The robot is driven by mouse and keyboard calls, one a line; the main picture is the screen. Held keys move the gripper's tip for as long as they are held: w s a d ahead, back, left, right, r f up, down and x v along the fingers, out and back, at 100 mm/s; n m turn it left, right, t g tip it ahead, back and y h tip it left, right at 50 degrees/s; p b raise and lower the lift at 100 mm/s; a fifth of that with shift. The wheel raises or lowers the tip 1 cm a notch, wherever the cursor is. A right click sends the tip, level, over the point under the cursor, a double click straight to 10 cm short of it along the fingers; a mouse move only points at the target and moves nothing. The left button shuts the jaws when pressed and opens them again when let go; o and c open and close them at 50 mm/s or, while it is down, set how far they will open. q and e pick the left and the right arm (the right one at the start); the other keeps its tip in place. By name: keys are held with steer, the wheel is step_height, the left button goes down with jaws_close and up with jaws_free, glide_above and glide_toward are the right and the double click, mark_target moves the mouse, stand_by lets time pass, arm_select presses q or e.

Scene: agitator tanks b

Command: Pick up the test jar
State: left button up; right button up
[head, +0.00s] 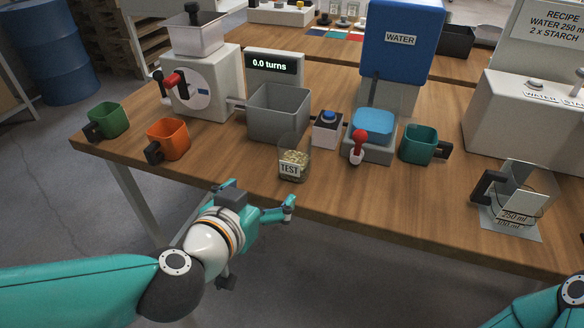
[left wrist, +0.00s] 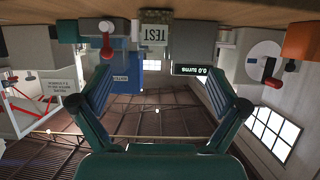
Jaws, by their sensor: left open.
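The test jar (head: 292,163) is a small clear jar with pale contents and a white TEST label. It stands upright near the front edge of the wooden table, in front of the grey bin. In the left wrist view, which is upside down, the jar (left wrist: 155,28) shows at the top middle, beyond and between the fingers. My left gripper (head: 262,198) is open and empty, in front of the table edge and to the lower left of the jar. It also shows in the left wrist view (left wrist: 155,85) with its fingers spread. My right gripper is not in view.
Behind the jar are a grey bin (head: 279,112), a blue-button box (head: 327,129) and a red-handled unit (head: 370,150). Orange (head: 168,139), green (head: 108,120) and teal (head: 418,144) mugs and a clear measuring jug (head: 512,200) stand on the table (head: 390,196). The front strip beside the jar is clear.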

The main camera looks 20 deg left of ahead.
arm_select(q)
steer(key=w, duration=0.1)
steer(key=p, duration=0.4)
glide_toward(286, 170)
steer(key=w, duration=0.2)
steer(key=x, duration=0.5)
steer(key=shift+w+f, duration=0.1)
steer(key=shift+f, duration=0.35)
steer(key=shift+d+x, duration=0.2)
steer(key=shift+x, duration=1.25)
steer(key=shift+d+x, duration=0.25)
steer(key=shift+x, duration=1.25)
steer(key=shift+r, duration=0.1)
steer(key=c, duration=1.3)
steer(key=shift+c, duration=0.2)
steer(key=shift+r, duration=0.2)
